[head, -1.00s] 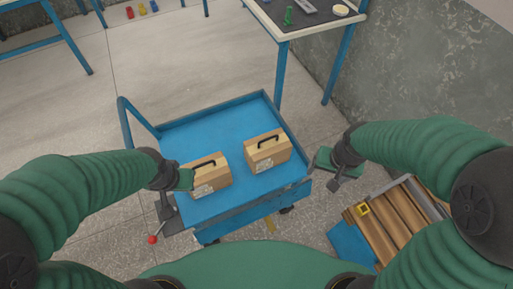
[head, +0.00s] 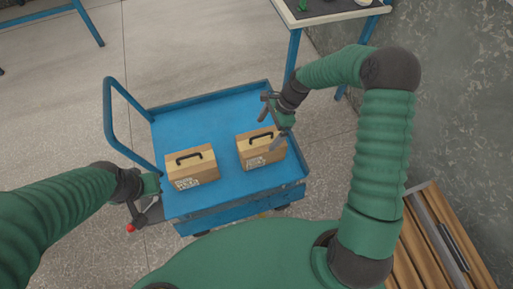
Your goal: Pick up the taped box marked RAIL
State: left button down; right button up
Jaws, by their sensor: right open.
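Two tan taped boxes with black handles and white labels stand upright on the blue cart (head: 190,128). The label print is too small to read, so I cannot tell which is marked RAIL. The right box (head: 261,155) is near the cart's right side, and the left box (head: 192,170) is near its front left. My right gripper (head: 268,126) is open and empty, with its fingers over the right box's handle and overlapping its top in the picture. I cannot tell whether they touch. My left gripper (head: 143,198) appears open and empty, beside the cart's front left corner, apart from the left box.
The cart has a raised rim and a blue push handle (head: 108,110) at the left. A lever with a red knob (head: 131,228) is by its front left corner. Wooden slats (head: 440,245) lie at the lower right. A table (head: 325,14) stands behind. The cart's back is clear.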

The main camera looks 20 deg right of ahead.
aim_at(263, 139)
jog(key=f, duration=0.4)
jog(key=shift+d, duration=0.3)
jog(key=a+f, duration=0.1)
jog(key=f, duration=0.1)
jog(key=a+f, duration=0.1)
jog(key=shift+s+a+f, duration=0.15)
jog(key=shift+s+a, duration=0.1)
jog(key=shift+a, duration=0.05)
jog(key=shift+a+f, duration=0.2)
jog(key=shift+a, duration=0.35)
jog(key=shift+d, duration=0.55)
jog(key=c, duration=0.9)
jog(key=shift+a, duration=0.15)
jog(key=c, duration=0.7)
pick_arm(q)
jog(key=shift+w+d+f, duration=0.1)
jog(key=shift+d+f, duration=0.05)
jog(key=shift+d, duration=0.7)
pick_arm(e)
jog(key=shift+w+r, duration=0.1)
jog(key=shift+w, duration=0.05)
jog(key=shift+c, duration=1)
